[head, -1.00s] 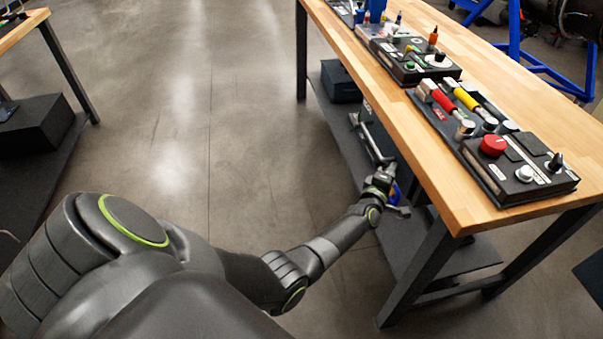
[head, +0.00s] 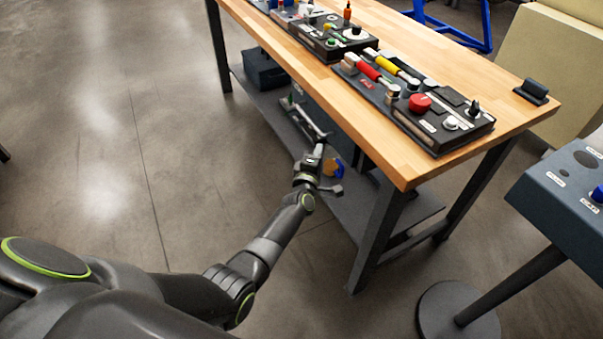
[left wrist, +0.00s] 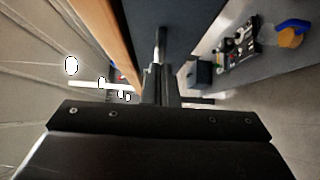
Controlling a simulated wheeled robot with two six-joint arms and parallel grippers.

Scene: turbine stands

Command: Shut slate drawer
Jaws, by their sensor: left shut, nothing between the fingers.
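The slate drawer unit (head: 332,116) hangs under the front edge of the wooden workbench. Its pale bar handle (head: 305,120) runs along the side facing the aisle. I cannot tell how far the drawer stands out. My left gripper (head: 318,151) is shut and empty at the handle's near end; whether it touches is unclear. In the left wrist view, my closed fingers (left wrist: 161,85) point toward a metal bar (left wrist: 160,45) beside a dark slate panel (left wrist: 195,22). My right gripper is not in view.
The workbench top (head: 440,165) carries panels with knobs and red and yellow handles. A dark box (head: 265,70) and a blue and yellow item (head: 336,168) are on the lower shelf. A bench leg (head: 378,238) stands near my arm. A pedestal console (head: 565,190) is at right. The left floor is clear.

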